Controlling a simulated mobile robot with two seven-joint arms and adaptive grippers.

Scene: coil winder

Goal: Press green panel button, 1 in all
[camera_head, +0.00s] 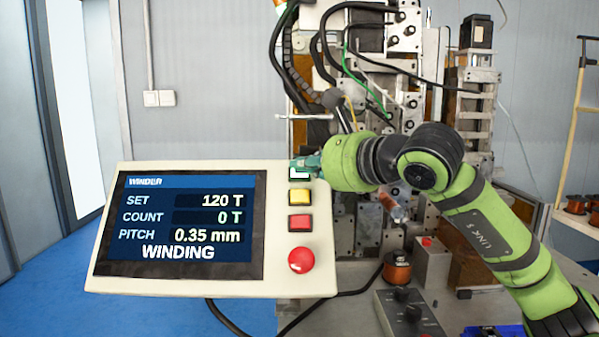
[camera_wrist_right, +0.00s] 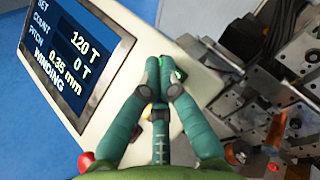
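The green panel button (camera_head: 299,174) is at the top of the button column on the cream control panel (camera_head: 200,290). It is mostly hidden behind my right gripper (camera_head: 298,164) in the head view. In the right wrist view a lit green part of the button (camera_wrist_right: 181,74) shows beside the fingertips. My right gripper (camera_wrist_right: 159,64) has its teal fingers together, with nothing seen between them, and its tips are at the button. I cannot tell whether the button is pushed in. The panel screen (camera_head: 180,215) reads WINDING, SET 120 T, COUNT 0 T. My left gripper is not in view.
Below the green button are a yellow button (camera_head: 299,197), a red button (camera_head: 300,223) and a round red knob (camera_head: 301,260). The winding machine (camera_head: 345,215) stands behind and right of the panel. A copper spool (camera_head: 397,268) and a grey control box (camera_head: 408,315) are on the table.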

